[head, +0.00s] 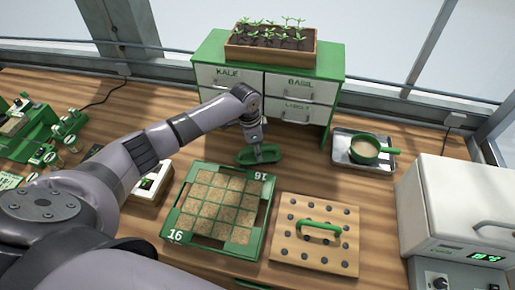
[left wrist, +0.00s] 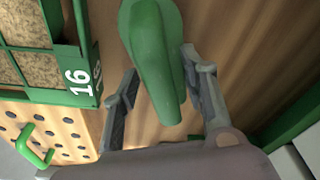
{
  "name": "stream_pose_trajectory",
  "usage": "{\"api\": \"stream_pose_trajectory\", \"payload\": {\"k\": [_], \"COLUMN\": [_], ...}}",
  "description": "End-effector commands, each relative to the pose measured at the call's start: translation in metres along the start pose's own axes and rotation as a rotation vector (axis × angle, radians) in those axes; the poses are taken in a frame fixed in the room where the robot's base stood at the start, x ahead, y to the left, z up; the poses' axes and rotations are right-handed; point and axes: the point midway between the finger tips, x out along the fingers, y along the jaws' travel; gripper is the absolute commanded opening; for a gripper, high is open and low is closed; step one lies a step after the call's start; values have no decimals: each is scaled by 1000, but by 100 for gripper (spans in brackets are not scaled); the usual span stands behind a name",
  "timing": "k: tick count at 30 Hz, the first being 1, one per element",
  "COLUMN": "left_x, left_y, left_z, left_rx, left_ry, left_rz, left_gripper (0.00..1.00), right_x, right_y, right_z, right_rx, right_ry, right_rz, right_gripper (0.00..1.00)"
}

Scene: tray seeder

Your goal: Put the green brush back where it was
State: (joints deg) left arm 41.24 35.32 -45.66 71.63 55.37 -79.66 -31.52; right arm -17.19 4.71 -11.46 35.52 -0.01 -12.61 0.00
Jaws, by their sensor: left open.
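The green brush (head: 258,155) lies on the wooden bench between the seed tray and the drawer cabinet. In the left wrist view the green brush (left wrist: 155,60) runs between the two spread fingers of my left gripper (left wrist: 160,95). In the head view my left gripper (head: 256,147) is right over the brush, pointing down. Its jaws are open, with a gap on each side of the brush in the wrist view. The bristles are hidden from both cameras. My right gripper is not in view.
The green seed tray (head: 172,205) marked 16 lies in front of the brush. A wooden dibble board (head: 290,255) with a green handle is to its right. The cabinet (head: 330,120) stands close behind. A metal tray (head: 345,137) with a green-handled pan stands right, near a white machine (head: 450,200).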

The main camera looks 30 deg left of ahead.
Motion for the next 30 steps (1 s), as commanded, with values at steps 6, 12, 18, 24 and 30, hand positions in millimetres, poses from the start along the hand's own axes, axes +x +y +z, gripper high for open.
{"api": "stream_pose_trajectory", "payload": {"k": [6, 12, 18, 24, 30], "left_x": [-6, -39, -82, -113, -123], "left_y": [-1, -2, -2, -1, 0], "left_z": [0, 0, -1, -1, 0], "left_rx": [0, 2, 1, 0, 0], "left_ry": [1, 2, 4, 2, 0], "left_rz": [-2, -4, -4, -3, 1], "left_gripper": [40, 40, 40, 40, 40], "right_x": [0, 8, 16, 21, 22], "right_y": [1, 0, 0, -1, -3], "right_z": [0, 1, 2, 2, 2], "right_rx": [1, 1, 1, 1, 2], "right_ry": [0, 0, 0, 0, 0], "right_rz": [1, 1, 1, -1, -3], "right_gripper": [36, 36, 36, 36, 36]}}
